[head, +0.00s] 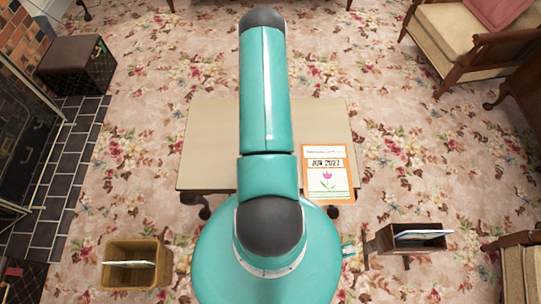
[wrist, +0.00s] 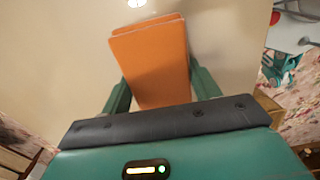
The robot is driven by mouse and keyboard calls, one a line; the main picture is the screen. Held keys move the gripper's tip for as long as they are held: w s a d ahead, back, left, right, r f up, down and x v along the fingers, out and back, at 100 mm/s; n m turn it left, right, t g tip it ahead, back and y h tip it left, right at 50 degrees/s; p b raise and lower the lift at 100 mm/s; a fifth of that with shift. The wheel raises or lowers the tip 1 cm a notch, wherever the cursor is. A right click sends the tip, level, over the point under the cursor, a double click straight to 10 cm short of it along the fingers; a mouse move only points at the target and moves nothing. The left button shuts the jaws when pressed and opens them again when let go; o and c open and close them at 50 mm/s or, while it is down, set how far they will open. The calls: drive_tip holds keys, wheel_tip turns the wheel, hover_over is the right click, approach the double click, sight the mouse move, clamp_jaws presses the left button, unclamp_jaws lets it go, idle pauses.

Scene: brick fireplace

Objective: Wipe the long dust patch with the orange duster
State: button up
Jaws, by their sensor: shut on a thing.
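The orange duster (wrist: 150,55) is between the two teal fingers of my gripper (wrist: 163,84) in the wrist view. The gripper is shut on it, and the duster points away from the wrist over a pale beige surface. The beige table (head: 213,135) lies in the middle of the head view, with my teal arm covering its centre. I cannot make out the long dust patch in either view. The duster and gripper are not visible in the head view. I cannot tell whether the duster touches the table.
A card marked "JUN 2027" (head: 328,178) lies at the table's right front corner. Wooden boxes stand left (head: 118,275) and right (head: 385,242) of me, each with a pale sheet. A dark stool (head: 75,65) and an armchair (head: 445,32) stand farther off on flowered carpet.

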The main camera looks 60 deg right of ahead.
drive_tip(key=shift+w+a+f, duration=0.1)
drive_tip(key=shift+w+a, duration=0.4)
drive_tip(key=shift+w, duration=0.35)
drive_tip(key=shift+w+a+f, duration=0.1)
drive_tip(key=shift+w+a, duration=0.35)
drive_tip(key=shift+w, duration=0.35)
drive_tip(key=shift+w+a+r, duration=0.1)
drive_tip(key=shift+w+a, duration=0.35)
drive_tip(key=shift+w, duration=0.4)
drive_tip(key=shift+w+a+r, duration=0.1)
drive_tip(key=shift+w+a, duration=0.3)
drive_tip(key=shift+w, duration=0.4)
drive_tip(key=shift+d+r, duration=0.15)
drive_tip(key=shift+r, duration=2.85)
drive_tip(key=shift+r, duration=1.5)
